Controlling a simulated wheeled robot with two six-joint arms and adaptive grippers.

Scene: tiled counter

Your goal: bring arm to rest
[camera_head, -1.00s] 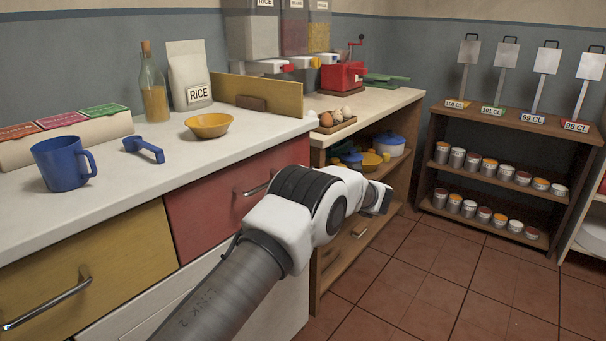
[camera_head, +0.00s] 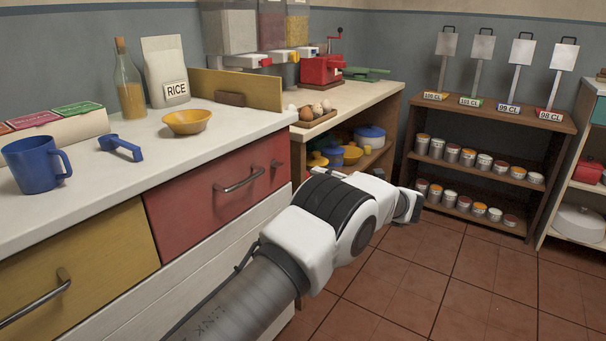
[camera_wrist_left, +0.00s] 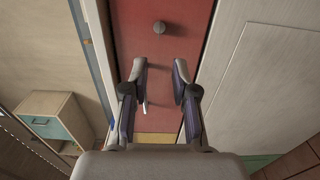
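One arm of mine, which I take to be the left, comes in from the lower left in the head view. It is held out in front of the drawers, over the floor, and its end (camera_head: 408,206) points right. Its fingers are hard to make out there. In the left wrist view my left gripper (camera_wrist_left: 160,76) is open, with its two fingers apart and nothing between them. Beyond the fingers is a red panel (camera_wrist_left: 160,60) with a round knob (camera_wrist_left: 159,27). My right gripper is in neither view.
The white counter (camera_head: 120,165) holds a blue mug (camera_head: 32,166), a blue scoop (camera_head: 120,147) and a yellow bowl (camera_head: 187,122). A red drawer (camera_head: 215,195) is below. A wooden shelf (camera_head: 490,172) with cans stands at the back right. The tiled floor (camera_head: 430,285) is clear.

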